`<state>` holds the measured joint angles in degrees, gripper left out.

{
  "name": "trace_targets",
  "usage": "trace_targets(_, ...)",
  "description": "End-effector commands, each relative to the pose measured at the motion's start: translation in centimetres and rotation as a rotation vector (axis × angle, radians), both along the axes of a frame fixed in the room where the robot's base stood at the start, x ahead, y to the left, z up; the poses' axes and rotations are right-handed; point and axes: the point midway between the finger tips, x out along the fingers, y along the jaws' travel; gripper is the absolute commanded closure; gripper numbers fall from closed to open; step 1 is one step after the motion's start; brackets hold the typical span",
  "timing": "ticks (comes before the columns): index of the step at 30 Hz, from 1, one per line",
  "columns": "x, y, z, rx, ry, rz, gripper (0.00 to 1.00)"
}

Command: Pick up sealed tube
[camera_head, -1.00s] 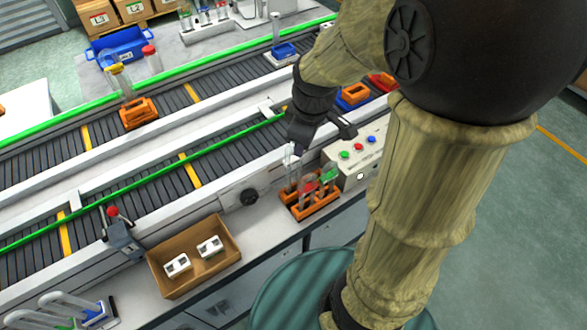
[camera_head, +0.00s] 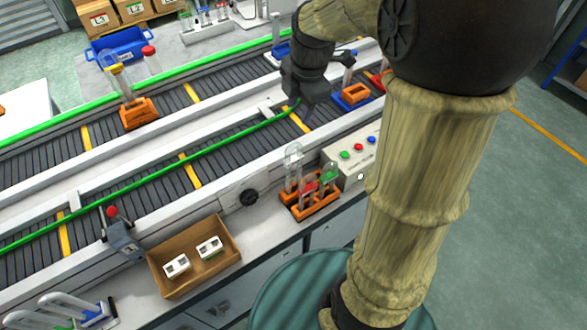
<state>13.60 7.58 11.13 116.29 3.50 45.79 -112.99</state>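An orange rack (camera_head: 318,207) stands on the near counter beside the control box. It holds several clear tubes with red and green contents. The tallest, a clear tube with a rounded, closed-looking top (camera_head: 293,156), stands upright at the rack's left side. My dark gripper (camera_head: 320,82) is above the conveyor, up and beyond the rack, apart from the tubes. Its fingers appear spread with nothing visible between them, though the far one is partly hidden.
The control box (camera_head: 352,158) with coloured buttons is right of the rack. A cardboard box (camera_head: 162,283) with white pieces lies left. An orange rack with tubes (camera_head: 138,113) is on the far conveyor. A blue tray with an orange block (camera_head: 353,95) is near my gripper.

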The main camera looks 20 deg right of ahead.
Motion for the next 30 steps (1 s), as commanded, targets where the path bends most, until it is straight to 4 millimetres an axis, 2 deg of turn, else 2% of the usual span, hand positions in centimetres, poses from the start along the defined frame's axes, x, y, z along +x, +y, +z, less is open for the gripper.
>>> trace_targets(5,0.3,0.1,-2.1,0.001,0.006,0.001,0.61)
trace_targets(21,2.0,0.7,-11.1,0.001,0.004,-0.001,0.61)
trace_targets(24,2.1,0.7,-11.7,0.0,0.002,-0.001,0.61)
trace_targets(30,2.2,0.7,-11.8,0.0,0.0,-0.001,0.61)
